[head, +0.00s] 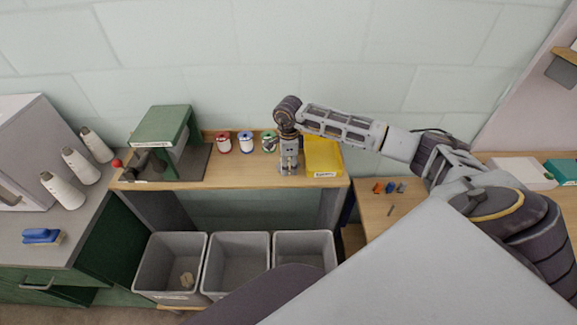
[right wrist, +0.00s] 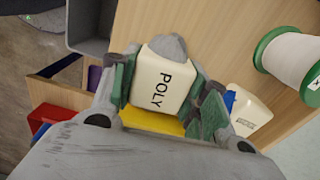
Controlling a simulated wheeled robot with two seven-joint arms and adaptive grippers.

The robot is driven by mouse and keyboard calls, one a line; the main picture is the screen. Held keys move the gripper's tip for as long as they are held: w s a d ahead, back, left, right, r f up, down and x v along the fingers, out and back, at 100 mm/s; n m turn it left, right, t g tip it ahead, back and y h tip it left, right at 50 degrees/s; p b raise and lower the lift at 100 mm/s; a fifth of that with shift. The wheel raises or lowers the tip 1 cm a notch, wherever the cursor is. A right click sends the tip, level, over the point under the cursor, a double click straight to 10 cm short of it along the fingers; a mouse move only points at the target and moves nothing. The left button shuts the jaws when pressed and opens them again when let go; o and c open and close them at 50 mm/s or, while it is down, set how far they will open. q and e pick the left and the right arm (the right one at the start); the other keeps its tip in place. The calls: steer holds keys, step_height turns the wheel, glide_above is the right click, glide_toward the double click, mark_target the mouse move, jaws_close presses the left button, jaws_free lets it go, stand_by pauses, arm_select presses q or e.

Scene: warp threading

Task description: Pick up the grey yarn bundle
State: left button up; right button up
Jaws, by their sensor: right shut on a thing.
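My right gripper (head: 289,168) is over the wooden shelf, pointing down, left of the yellow tray. In the right wrist view its two green-padded fingers (right wrist: 165,95) are shut on a bundle with a grey rounded end (right wrist: 168,47) and a cream band marked POLY, which I take as the grey yarn bundle (right wrist: 160,80). The fingers press on both sides of the band. In the head view the bundle is mostly hidden by the gripper, and I cannot tell whether it touches the shelf. My left gripper is not in view.
A yellow tray (head: 323,157) stands right beside the gripper. Red (head: 224,143), blue (head: 245,143) and green (head: 268,142) ended spools stand to its left, near a green machine (head: 163,128). Grey bins (head: 237,262) sit below. Another banded bundle, blue (right wrist: 230,99), lies close to the fingers.

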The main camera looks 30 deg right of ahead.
mark_target(289, 162)
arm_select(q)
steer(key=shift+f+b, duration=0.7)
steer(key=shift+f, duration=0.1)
arm_select(e)
step_height(289, 162, up, 9)
steer(key=shift+r, duration=0.1)
steer(key=shift+s, duration=0.1)
